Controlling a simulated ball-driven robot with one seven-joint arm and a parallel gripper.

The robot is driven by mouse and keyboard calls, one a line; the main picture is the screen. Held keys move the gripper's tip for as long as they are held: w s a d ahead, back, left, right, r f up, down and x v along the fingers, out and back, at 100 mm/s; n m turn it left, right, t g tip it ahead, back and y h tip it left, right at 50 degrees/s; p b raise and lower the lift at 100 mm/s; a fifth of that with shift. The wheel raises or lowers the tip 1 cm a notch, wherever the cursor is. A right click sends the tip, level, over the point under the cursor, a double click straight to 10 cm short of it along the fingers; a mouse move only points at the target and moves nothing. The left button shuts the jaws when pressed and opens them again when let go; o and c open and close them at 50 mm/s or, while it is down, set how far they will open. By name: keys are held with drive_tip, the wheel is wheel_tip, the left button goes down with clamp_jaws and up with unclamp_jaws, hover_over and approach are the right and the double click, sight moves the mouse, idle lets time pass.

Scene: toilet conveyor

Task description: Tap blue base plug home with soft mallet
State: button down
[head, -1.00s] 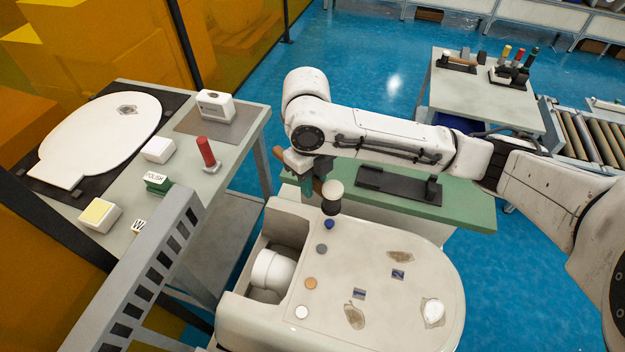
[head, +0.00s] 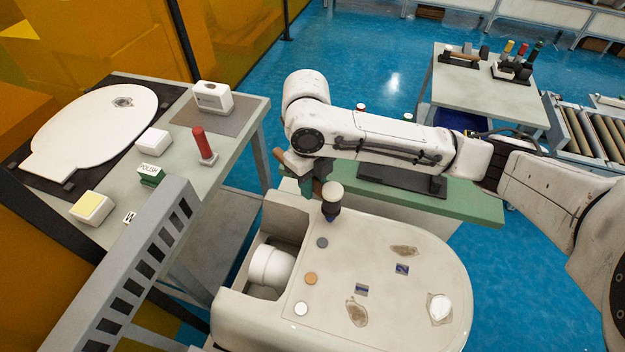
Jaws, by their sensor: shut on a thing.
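The white toilet body (head: 400,290) lies below my arm with a flat face up. A row of round plugs runs along its left side: a grey one (head: 322,242), a tan one (head: 310,278) and a white one (head: 301,308). The blue base plug (head: 331,218) is at the far end of this row, mostly hidden under the mallet. The soft mallet (head: 332,190) has a pale top, a dark lower face and a brown handle. My gripper (head: 305,186) is shut on the handle. The mallet head is at the plug; contact cannot be told.
A green bench (head: 460,205) with a dark tray stands behind the toilet. The left table (head: 110,225) holds a white seat lid, a red-handled tool (head: 203,145) and several small blocks. A grey slotted rail (head: 150,270) runs at front left. Another table (head: 470,100) stands back right.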

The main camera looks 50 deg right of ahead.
wheel_tip(320, 180, down, 2)
drive_tip(key=shift+f+b, duration=0.25)
drive_tip(key=shift+b, duration=0.35)
wheel_tip(320, 180, up, 6)
drive_tip(key=p, duration=0.4)
drive_tip(key=shift+f, duration=0.25)
drive_tip(key=d+r+m+p, duration=0.1)
drive_tip(key=m+p, duration=0.1)
drive_tip(key=d+r+m+p, duration=0.1)
drive_tip(key=m+p, duration=0.1)
drive_tip(key=p, duration=0.1)
drive_tip(key=s+r+m+p, duration=0.1)
drive_tip(key=m+p, duration=0.1)
drive_tip(key=p, duration=0.1)
drive_tip(key=shift+d+r, duration=0.25)
drive_tip(key=shift+d, duration=0.15)
drive_tip(key=shift+f, duration=0.2)
drive_tip(key=shift+f+b, duration=1.15)
drive_tip(key=shift+b, duration=0.05)
